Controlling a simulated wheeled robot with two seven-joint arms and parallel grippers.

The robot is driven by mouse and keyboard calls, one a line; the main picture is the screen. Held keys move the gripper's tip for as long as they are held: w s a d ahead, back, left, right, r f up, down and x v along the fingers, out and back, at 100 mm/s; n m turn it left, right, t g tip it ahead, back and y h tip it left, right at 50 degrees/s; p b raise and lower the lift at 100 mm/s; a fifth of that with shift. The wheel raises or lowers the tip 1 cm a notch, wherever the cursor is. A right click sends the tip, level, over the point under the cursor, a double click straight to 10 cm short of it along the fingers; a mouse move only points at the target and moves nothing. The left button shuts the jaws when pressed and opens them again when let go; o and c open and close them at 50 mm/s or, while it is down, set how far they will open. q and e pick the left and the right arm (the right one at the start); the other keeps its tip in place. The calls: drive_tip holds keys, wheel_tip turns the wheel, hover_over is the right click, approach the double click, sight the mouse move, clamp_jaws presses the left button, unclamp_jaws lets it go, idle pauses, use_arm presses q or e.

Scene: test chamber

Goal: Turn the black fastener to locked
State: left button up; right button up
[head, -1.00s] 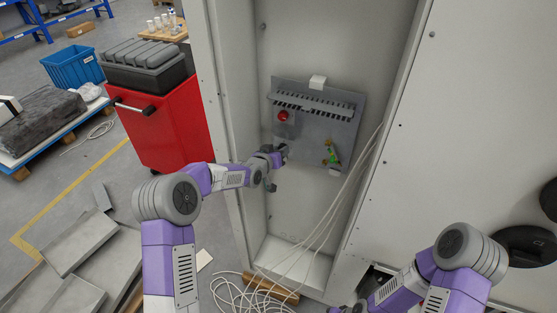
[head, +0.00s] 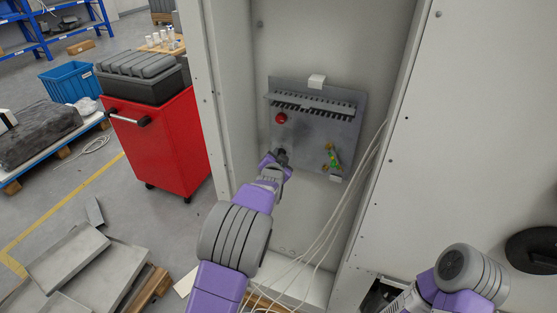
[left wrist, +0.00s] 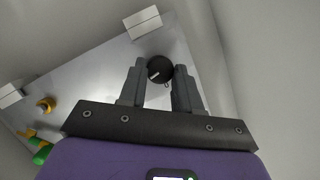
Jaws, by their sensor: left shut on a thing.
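The black fastener (left wrist: 160,69) is a round dark knob with a small white mark, on a grey panel (head: 345,120) inside an open cabinet. In the left wrist view it sits between the fingertips of my left gripper (left wrist: 159,75), which is shut on it. In the head view my left gripper (head: 281,156) is at the panel's lower left and hides the fastener. My right forearm shows at the lower right, but its gripper is out of view.
The panel also carries a red button (head: 281,118), a slotted grey duct (head: 312,104) and a green and yellow part (head: 332,157). White cables (head: 345,208) hang along the cabinet's right side. A red cart (head: 158,140) stands left of the cabinet.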

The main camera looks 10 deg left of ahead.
use_arm(q)
drive_tip(key=shift+m+t+y, duration=0.3)
drive_tip(key=shift+m, duration=0.5)
drive_tip(key=shift+b, duration=0.3)
drive_tip(key=o, duration=1.1)
drive_tip(key=shift+c, duration=0.2)
drive_tip(key=v, duration=0.7)
drive_tip(key=shift+s+p, duration=0.3)
drive_tip(key=shift+d, duration=0.1)
